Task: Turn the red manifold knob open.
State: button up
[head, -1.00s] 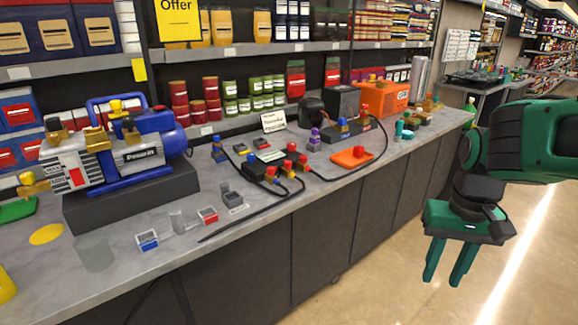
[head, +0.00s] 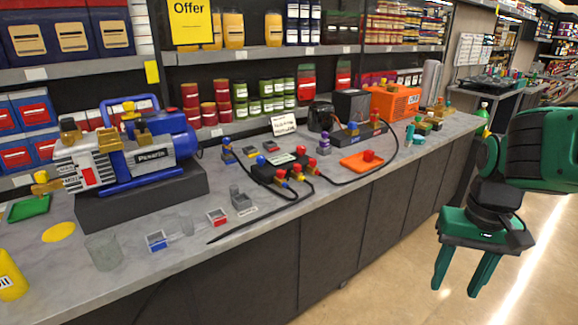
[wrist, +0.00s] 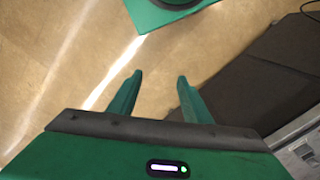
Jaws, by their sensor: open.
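The manifold (head: 268,173) is a dark block with hoses on the bench, near the middle of the head view. It carries a blue knob (head: 261,160) and several red knobs, one standing at its back (head: 300,149) and one at its right end (head: 312,163). Which way any red knob is turned is too small to tell. My gripper (head: 455,288) is open and empty, pointing down over the floor in front of the bench, well to the right of the manifold. In the wrist view its two green fingers (wrist: 160,77) have only floor between them.
A blue vacuum pump (head: 150,158) stands on a dark plinth at left. Small boxes (head: 217,217) sit near the front edge. The aisle floor (head: 400,290) is clear.

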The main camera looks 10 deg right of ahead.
aim_at(301, 150)
jog(key=k, duration=0.6)
jog(key=u, duration=0.4)
jog(key=i, duration=1.9)
jog(key=z, duration=0.3)
